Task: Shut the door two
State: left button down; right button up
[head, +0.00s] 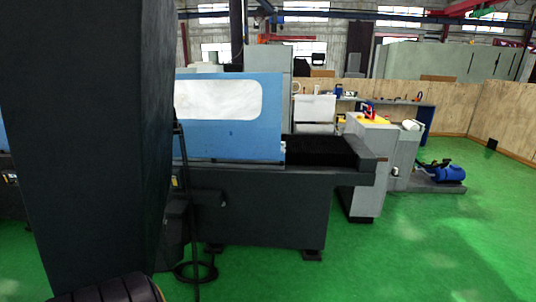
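A blue door panel (228,143) with a pale window (215,100) stands on the dark bed of the grinder (265,205). Its right edge is in plain view. Its left part is hidden behind a large dark upright block in the foreground. I cannot tell whether this panel is door two. Right of the panel, the black top of the bed (325,150) is uncovered. Neither of my grippers shows in the head view. A dark rounded part at the bottom edge is too cut off to identify.
A grey cabinet (365,170) with a yellow top stands right of the bed. A blue motor (450,173) sits on a low dark base farther right. The green floor (420,245) at front right is clear.

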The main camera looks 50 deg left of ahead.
aim_at(209, 106)
jog(key=i+u, duration=0.3)
jog(key=u, duration=0.15)
jog(key=i+u, duration=0.7)
jog(key=i+l+u, duration=0.1)
jog(key=u, duration=0.15)
jog(key=i+l, duration=0.05)
